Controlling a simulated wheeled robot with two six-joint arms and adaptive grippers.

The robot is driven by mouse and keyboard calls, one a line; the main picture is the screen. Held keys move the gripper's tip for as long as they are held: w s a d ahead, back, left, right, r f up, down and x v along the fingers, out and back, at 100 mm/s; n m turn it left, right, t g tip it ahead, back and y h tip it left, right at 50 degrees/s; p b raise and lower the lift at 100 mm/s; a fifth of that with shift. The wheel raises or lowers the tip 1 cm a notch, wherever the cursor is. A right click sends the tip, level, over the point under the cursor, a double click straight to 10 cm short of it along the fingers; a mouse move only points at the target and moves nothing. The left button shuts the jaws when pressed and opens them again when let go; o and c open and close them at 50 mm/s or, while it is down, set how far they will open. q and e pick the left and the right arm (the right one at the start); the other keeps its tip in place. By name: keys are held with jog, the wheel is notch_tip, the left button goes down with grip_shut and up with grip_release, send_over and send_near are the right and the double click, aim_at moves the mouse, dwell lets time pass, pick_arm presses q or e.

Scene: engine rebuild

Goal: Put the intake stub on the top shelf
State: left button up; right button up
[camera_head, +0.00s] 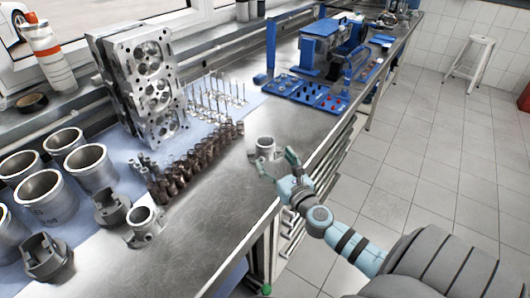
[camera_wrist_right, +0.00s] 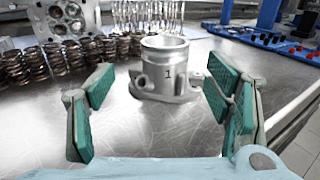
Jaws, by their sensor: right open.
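The intake stub appears to be the short grey metal cylinder on a flanged base (camera_head: 264,149), upright on the bare steel bench top near its front edge. In the right wrist view the stub (camera_wrist_right: 165,72) carries a "1" and has an eared flange. My right gripper (camera_head: 277,164) is open, and in the wrist view its green-padded fingers (camera_wrist_right: 163,105) stand to either side of the stub with visible gaps, the stub slightly beyond the tips. A similar flanged stub (camera_head: 144,222) stands at the lower left of the bench. No top shelf is recognisable. My left gripper is not in view.
Dark springs (camera_head: 205,150) stand in rows left of the stub, with thin valves (camera_head: 218,95) behind. A cylinder head (camera_head: 148,85) and large cylinder liners (camera_head: 45,198) are further left. A blue tray (camera_head: 297,91) lies beyond. Bare bench surrounds the stub.

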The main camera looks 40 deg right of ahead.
aim_at(269, 150)
jog(key=x, duration=0.8)
jog(key=shift+d+f+b, duration=0.25)
jog(key=shift+d+b, duration=0.1)
jog(key=shift+s, duration=0.1)
jog(key=c, duration=1.6)
jog(key=shift+r+p, duration=6.55)
jog(key=shift+r, duration=3.5)
jog(key=shift+c, duration=0.2)
